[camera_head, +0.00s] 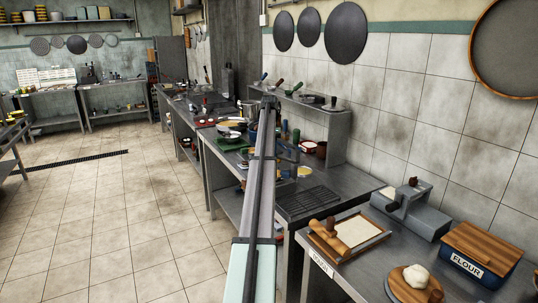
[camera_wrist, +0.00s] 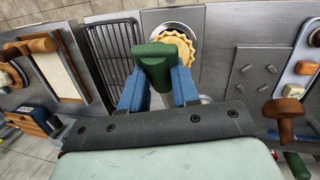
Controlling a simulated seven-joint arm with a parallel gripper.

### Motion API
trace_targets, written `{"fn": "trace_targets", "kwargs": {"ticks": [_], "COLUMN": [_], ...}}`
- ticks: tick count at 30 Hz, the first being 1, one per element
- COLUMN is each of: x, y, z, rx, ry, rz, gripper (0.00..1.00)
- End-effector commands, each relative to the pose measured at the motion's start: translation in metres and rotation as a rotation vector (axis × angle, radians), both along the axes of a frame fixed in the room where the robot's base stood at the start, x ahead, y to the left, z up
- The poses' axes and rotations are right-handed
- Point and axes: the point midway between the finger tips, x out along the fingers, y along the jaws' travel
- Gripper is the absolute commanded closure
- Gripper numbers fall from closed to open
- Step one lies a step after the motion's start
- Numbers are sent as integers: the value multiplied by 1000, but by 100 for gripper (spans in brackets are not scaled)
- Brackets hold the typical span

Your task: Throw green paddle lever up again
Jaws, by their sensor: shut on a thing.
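The green paddle lever (camera_wrist: 155,62) is in the upper middle of the wrist view, with a broad rounded green end. My gripper (camera_wrist: 160,88) has its two blue fingers closed on either side of it and holds it. The gripper body hides the lever's base and mount, so I cannot tell whether the lever is up or down. In the head view my arm reaches over the far worktop, and the gripper there is small and partly hidden.
A black wire rack (camera_wrist: 112,50) and a yellow crimped disc (camera_wrist: 178,44) on a metal plate lie beyond the gripper. A brown knob (camera_wrist: 283,110) stands at right. The near table (camera_head: 350,272) holds a dough board, a grey machine (camera_head: 415,212) and a flour box (camera_head: 478,252).

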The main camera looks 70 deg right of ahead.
Motion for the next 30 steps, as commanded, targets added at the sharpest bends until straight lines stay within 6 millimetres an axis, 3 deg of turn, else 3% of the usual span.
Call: {"fn": "trace_targets", "kwargs": {"ticks": [6, 7, 14, 23, 30], "x": [0, 0, 0, 1, 8], "y": [0, 0, 0, 1, 11], "z": [0, 0, 0, -2, -20], "rx": [-2, -3, -3, -8, -85], "ry": [0, 1, 1, 6, 91], "rz": [1, 1, 1, 2, 1], "gripper": [100, 67, 45, 44, 44]}}
